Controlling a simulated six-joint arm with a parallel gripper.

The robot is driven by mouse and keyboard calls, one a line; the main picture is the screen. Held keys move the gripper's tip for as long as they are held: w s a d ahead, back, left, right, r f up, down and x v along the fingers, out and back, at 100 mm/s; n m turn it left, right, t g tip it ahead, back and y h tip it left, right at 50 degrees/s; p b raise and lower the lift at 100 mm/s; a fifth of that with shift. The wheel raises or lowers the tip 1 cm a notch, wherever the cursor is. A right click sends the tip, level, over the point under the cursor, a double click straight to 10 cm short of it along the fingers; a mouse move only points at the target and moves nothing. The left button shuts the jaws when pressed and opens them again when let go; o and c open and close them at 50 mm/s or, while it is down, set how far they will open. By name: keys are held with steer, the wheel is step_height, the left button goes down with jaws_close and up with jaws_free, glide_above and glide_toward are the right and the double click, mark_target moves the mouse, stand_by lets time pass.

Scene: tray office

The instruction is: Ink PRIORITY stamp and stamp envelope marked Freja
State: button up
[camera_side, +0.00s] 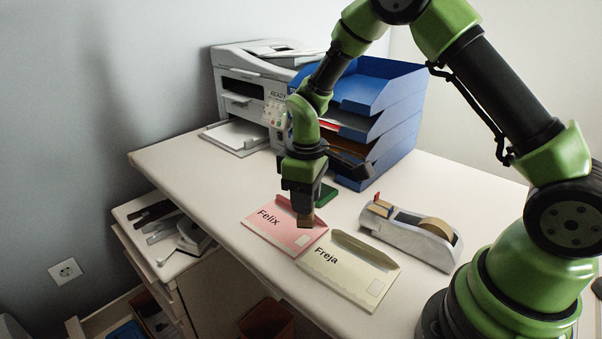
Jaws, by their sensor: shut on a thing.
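My gripper (305,203) points down and is shut on a stamp with a brown wooden block (306,221). The stamp is at the right part of the pink envelope marked Felix (272,228); I cannot tell whether it touches the paper. The cream envelope marked Freja (345,275) lies just to the front right of the pink one, its flap towards the back. A green object (327,194), perhaps the ink pad, shows partly behind my gripper. The word on the stamp cannot be read.
A grey tape dispenser (415,238) stands right of the envelopes. A blue tray stack (392,128) and a white printer (243,85) stand at the back. An open drawer (165,243) with stationery juts out at the left. The desk's left front is clear.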

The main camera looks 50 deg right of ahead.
steer(key=n, duration=0.2)
glide_toward(324, 269)
steer(key=shift+f, duration=2)
steer(key=shift+f, duration=0.55)
stand_by(0.6)
step_height(324, 269, up, 7)
stand_by(0.8)
stand_by(0.6)
